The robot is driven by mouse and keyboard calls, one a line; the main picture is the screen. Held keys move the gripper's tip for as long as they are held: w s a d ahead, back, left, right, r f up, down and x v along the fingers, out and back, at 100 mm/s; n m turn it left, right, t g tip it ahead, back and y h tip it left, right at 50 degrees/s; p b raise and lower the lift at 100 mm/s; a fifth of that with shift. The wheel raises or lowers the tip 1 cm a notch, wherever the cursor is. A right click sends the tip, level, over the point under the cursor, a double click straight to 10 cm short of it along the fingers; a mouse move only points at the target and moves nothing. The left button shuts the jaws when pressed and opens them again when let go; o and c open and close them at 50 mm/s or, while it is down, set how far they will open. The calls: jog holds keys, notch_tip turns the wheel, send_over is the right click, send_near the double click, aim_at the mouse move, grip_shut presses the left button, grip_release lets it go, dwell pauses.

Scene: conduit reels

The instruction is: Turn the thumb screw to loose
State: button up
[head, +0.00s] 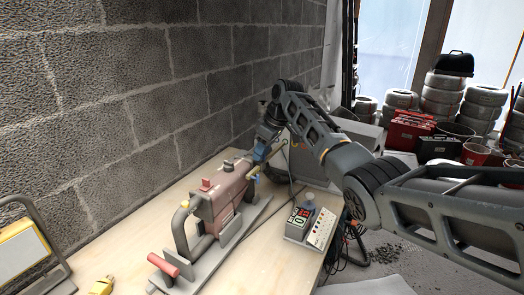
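A red-brown machine (222,196) with a curved grey handle (180,228) is on the workbench by the block wall. A red knob (205,185) is on its top. A small brass-coloured part (254,173) is at its far right end; I cannot tell for sure whether this is the thumb screw, or whether it is set loose or tight. My gripper (262,155) reaches down at that far end, close to the brass-coloured part. Its fingers are small and partly hidden, so I cannot tell whether they touch or hold anything.
A grey control box (311,224) with a lever and buttons stands right of the machine. A yellow plug (102,286) and a yellow work light (22,250) are at the lower left. The bench front (240,276) is mostly bare. Reels (440,95) and red crates (408,130) stand behind.

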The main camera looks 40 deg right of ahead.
jog(key=shift+r, duration=0.1)
jog(key=b+v, duration=0.1)
jog(key=v, duration=0.6)
jog(key=shift+r, duration=0.25)
jog(key=shift+s, duration=0.15)
dwell(0.3)
